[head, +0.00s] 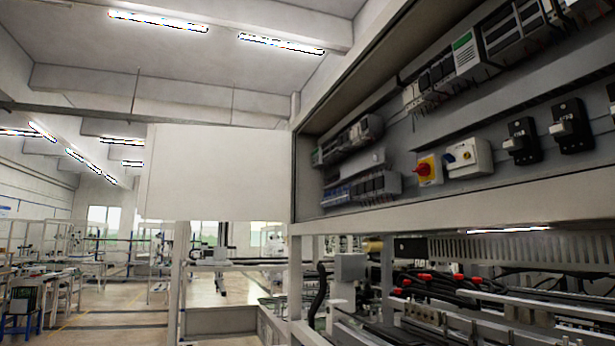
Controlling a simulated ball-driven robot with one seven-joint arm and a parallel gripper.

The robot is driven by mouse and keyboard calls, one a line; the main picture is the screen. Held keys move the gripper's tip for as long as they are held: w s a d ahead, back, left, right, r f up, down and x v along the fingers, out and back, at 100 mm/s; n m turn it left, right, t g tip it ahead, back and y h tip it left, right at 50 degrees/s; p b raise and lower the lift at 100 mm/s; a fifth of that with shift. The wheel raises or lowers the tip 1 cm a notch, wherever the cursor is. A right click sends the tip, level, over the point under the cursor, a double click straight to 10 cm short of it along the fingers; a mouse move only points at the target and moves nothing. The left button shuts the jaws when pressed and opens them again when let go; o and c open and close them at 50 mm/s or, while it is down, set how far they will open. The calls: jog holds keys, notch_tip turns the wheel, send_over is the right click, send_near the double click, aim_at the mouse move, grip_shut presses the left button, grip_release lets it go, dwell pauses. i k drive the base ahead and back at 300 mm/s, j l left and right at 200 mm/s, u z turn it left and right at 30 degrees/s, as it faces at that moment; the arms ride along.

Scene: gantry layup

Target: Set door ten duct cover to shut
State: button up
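A plain white door panel (218,172) stands swung open at the left side of an electrical cabinet (297,175). Its right edge meets the cabinet's left edge, and the cabinet front is open. No number or label shows on the panel, so I cannot tell whether it is the door ten duct cover. No handle shows on the face in view. I cannot make out my gripper in this view.
Inside the cabinet are a red rotary switch (430,170), a white switch box (468,157) and black breakers (522,141). Below are a slotted grey strip (500,247) and red-tipped cables (425,277). Open factory floor (120,318) lies at the lower left.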

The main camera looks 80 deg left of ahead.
aim_at(375, 159)
jog(key=u, duration=1.85)
jog(key=i+j, duration=0.4)
jog(key=u, duration=0.05)
